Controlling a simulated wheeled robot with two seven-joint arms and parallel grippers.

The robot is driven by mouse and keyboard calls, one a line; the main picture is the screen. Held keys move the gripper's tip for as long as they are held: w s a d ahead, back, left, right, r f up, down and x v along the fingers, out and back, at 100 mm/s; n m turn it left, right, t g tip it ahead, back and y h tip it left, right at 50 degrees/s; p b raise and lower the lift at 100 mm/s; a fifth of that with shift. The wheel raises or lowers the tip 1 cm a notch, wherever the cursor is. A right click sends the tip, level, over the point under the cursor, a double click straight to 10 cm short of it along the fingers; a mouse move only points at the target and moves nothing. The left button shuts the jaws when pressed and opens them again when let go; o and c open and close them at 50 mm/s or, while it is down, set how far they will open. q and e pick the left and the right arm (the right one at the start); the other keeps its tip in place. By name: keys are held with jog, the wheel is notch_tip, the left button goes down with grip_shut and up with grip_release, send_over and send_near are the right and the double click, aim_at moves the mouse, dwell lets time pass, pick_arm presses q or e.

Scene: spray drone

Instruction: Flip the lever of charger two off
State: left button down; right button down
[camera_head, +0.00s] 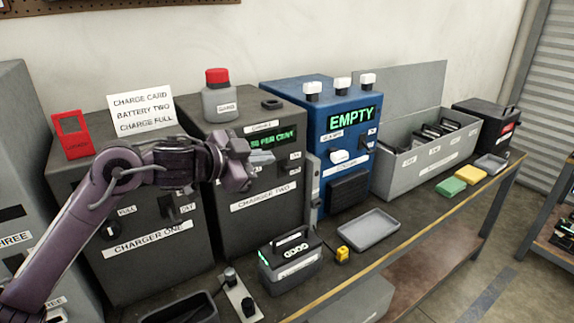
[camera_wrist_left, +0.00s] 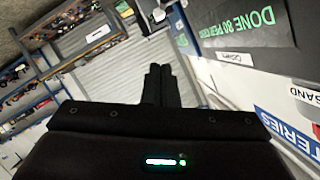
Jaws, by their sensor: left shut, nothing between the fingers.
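Charger two (camera_head: 262,222) is the dark grey box in the middle of the bench, with a green display on its front. My left gripper (camera_head: 244,178) is in front of its face, below the display and left of the small labels. In the left wrist view its dark fingers (camera_wrist_left: 160,84) are together with nothing between them. The lever of charger two is mostly hidden or too dark to make out, so I cannot tell its position or whether I touch it. A pale grey block (camera_head: 262,157) shows beside the gripper. My right gripper is not in view.
Charger one (camera_head: 150,262) stands left, with a dark lever (camera_head: 173,209). A blue machine (camera_head: 330,192) reading EMPTY stands right. A battery (camera_head: 290,263), a yellow block (camera_head: 342,254) and a grey tray (camera_head: 367,228) lie in front. A red-capped bottle (camera_head: 219,103) stands on charger two.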

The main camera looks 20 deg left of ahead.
pick_arm(q)
jog(key=p, duration=0.2)
send_over(288, 169)
jog(key=s+d, duration=0.2)
jog(key=s, duration=0.1)
notch_tip(288, 169, down, 2)
jog(key=f, duration=0.2)
jog(key=w+a+f, duration=0.1)
jog(key=f, duration=0.1)
jog(key=shift+w+a+f+p, duration=0.15)
jog(key=shift+w+a+p, duration=0.15)
jog(key=shift+a+p, duration=0.1)
jog(key=shift+s+d+f+m+b, duration=0.1)
jog(key=shift+f+m+b, duration=0.2)
jog(key=shift+b, duration=0.35)
jog(key=shift+f+b, duration=0.1)
jog(key=shift+b, duration=0.25)
